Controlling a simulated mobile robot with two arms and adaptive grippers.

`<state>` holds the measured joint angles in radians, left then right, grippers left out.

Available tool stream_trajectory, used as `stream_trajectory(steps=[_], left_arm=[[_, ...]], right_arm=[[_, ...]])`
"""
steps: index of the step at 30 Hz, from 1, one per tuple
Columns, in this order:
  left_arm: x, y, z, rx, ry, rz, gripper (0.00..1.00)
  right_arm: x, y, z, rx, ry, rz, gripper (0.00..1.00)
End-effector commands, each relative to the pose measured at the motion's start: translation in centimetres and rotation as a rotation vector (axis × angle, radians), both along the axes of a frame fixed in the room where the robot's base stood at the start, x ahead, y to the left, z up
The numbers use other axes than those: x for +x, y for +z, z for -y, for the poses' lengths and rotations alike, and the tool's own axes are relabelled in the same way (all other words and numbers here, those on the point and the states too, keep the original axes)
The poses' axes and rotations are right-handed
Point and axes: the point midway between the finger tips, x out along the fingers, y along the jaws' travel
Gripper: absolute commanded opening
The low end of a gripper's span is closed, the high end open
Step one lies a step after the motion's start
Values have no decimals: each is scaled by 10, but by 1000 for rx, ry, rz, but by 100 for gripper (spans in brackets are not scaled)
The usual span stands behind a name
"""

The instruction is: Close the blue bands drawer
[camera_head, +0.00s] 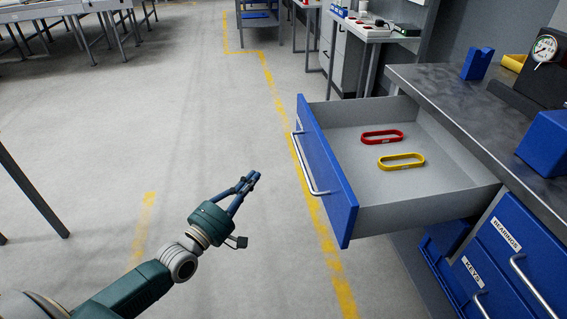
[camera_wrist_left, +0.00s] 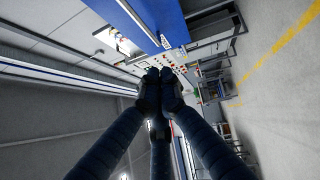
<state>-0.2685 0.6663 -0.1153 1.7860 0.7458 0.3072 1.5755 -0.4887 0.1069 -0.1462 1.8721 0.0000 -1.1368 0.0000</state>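The blue-fronted drawer (camera_head: 335,197) is pulled well out of the workbench, with a silver bar handle (camera_head: 306,165) on its front. A red band (camera_head: 382,137) and a yellow band (camera_head: 401,161) lie inside on its grey floor. No label is readable on this front. My left gripper (camera_head: 254,176) is in front of the drawer, to the left of the handle and apart from it. Its fingers are together with nothing visible between them, as the left wrist view also shows (camera_wrist_left: 160,74). A blue panel, probably the drawer front, shows at the top there. My right gripper is out of view.
The metal worktop (camera_head: 440,88) carries a pressure gauge (camera_head: 544,48) and blue bins (camera_head: 548,142). Below are closed-looking drawers labelled BEARINGS (camera_head: 507,234) and KEYS (camera_head: 474,270). The grey floor left of the drawer is clear, with a worn yellow line.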

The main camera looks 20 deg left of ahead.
Motion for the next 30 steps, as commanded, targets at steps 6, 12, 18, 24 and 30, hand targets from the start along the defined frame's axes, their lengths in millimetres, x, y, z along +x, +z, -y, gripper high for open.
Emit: stream_trajectory(steps=[6, 12, 18, 24, 30], left_arm=[[46, 8, 8, 2, 2, 5, 0], [86, 13, 15, 4, 2, 4, 0], [99, 18, 40, 1, 1, 0, 0], [103, 19, 47, 5, 2, -2, 0], [103, 19, 47, 6, 1, -2, 0]], right_arm=[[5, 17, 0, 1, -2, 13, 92], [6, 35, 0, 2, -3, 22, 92], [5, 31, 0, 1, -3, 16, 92], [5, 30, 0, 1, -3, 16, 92], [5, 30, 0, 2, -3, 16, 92]])
